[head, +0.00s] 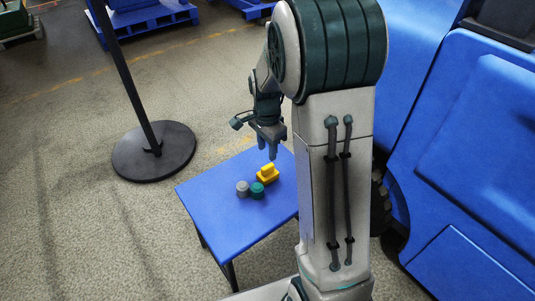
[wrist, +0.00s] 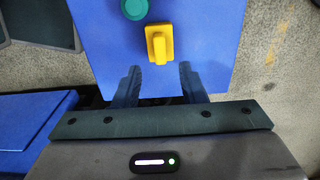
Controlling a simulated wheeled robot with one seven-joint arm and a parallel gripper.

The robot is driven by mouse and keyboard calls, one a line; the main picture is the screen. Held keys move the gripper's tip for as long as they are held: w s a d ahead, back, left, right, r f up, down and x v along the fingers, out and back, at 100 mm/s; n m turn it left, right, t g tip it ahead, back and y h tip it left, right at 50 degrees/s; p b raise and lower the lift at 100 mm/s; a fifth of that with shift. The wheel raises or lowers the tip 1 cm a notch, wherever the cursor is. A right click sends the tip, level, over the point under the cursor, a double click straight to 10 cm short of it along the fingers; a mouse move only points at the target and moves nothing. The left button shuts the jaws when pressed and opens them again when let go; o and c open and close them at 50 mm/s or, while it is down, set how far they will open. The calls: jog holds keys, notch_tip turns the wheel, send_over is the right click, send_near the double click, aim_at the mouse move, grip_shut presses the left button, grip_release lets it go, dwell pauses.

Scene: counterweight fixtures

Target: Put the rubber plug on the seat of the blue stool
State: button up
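A blue four-sided top on dark legs, which looks like the blue stool (head: 215,208), stands below my gripper. On it, close together, are a yellow stepped block (head: 267,173), a teal round piece (head: 257,190) and a grey round piece (head: 242,188). I cannot tell for certain which is the rubber plug. In the wrist view the yellow block (wrist: 159,44) lies just ahead of the fingertips, with the teal piece (wrist: 134,8) beyond it to the left. My gripper (head: 271,150) points down above the blue top. Its two fingers (wrist: 158,72) are apart with nothing between them.
A black post on a round base (head: 153,152) stands left of the blue top. A large blue machine (head: 465,150) fills the right side. Blue pallets (head: 150,18) lie at the back. The floor at the left front is clear.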

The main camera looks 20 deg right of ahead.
notch_tip(320, 180, up, 4)
jog(key=r+p, duration=0.1)
jog(key=s+a+r+n, duration=0.2)
jog(key=s+n, duration=0.5)
jog(key=s, duration=0.2)
jog(key=s+a+r+n+t, duration=0.1)
jog(key=s+a+r+n, duration=0.1)
jog(key=s+n, duration=0.5)
jog(key=shift+s+a+r+n, duration=0.25)
jog(key=shift+s+r+n, duration=0.05)
jog(key=shift+s, duration=1.45)
